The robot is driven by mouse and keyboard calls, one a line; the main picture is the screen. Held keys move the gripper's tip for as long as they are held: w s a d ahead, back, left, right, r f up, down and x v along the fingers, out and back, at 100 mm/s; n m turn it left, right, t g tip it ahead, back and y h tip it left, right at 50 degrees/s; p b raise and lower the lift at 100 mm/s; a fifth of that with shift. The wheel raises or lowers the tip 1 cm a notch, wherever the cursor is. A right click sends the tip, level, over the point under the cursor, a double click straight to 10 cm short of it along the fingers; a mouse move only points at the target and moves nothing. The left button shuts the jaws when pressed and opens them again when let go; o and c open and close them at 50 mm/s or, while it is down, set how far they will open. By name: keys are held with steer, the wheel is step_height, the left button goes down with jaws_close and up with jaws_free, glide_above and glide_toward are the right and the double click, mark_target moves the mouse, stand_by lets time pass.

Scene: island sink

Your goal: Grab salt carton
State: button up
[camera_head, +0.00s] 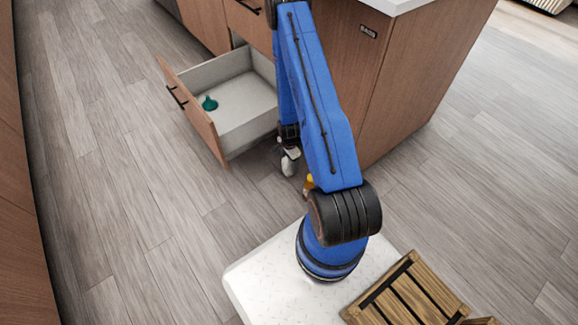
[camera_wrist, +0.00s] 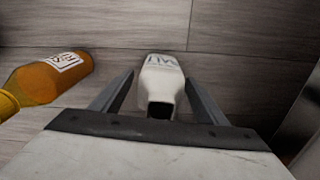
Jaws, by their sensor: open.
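The salt carton (camera_wrist: 161,70) is white with dark lettering. In the wrist view it shows between the two grey fingers of my gripper (camera_wrist: 159,80), with its dark end toward the palm. The fingers are apart, one on each side, and a gap shows beside the carton. I cannot tell whether it stands or lies on the wooden floor. In the head view my gripper (camera_head: 290,143) points down beside the island, with a small whitish shape below it that looks like the carton (camera_head: 289,166).
An orange bottle (camera_wrist: 50,77) with a white label is left of the carton; it shows partly behind my arm in the head view (camera_head: 309,183). An open drawer (camera_head: 200,122) holding a teal item (camera_head: 209,103) juts from the island. The floor at left is clear.

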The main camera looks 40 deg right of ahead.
steer(key=shift+f, duration=1.15)
steer(key=c, duration=1.4)
